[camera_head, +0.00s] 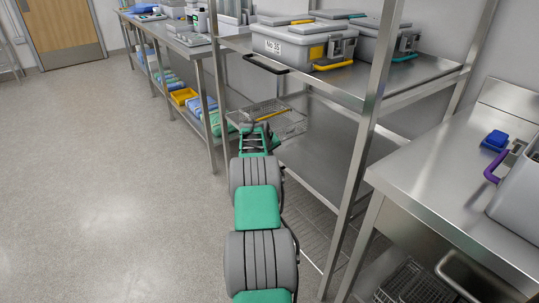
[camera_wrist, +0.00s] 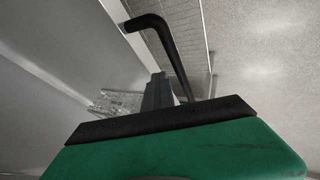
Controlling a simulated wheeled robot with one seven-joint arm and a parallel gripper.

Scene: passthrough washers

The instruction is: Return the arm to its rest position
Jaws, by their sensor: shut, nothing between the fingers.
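My arm, grey and green, reaches forward from the bottom middle of the head view. My gripper is at its far end, small and partly hidden by the arm, close to a wire basket (camera_head: 285,122). In the wrist view my gripper (camera_wrist: 160,88) shows as grey fingers beyond the black and green wrist body. The fingers are shut and hold nothing. The wire basket also shows in the wrist view (camera_wrist: 117,102), just beside the fingers. I cannot tell whether they touch.
A steel rack stands right of my arm, its post (camera_head: 366,150) close by. A black handle (camera_head: 264,65) juts from its upper shelf, which holds grey lidded cases (camera_head: 290,45). A steel counter (camera_head: 430,185) is at right. Open floor (camera_head: 110,190) lies left.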

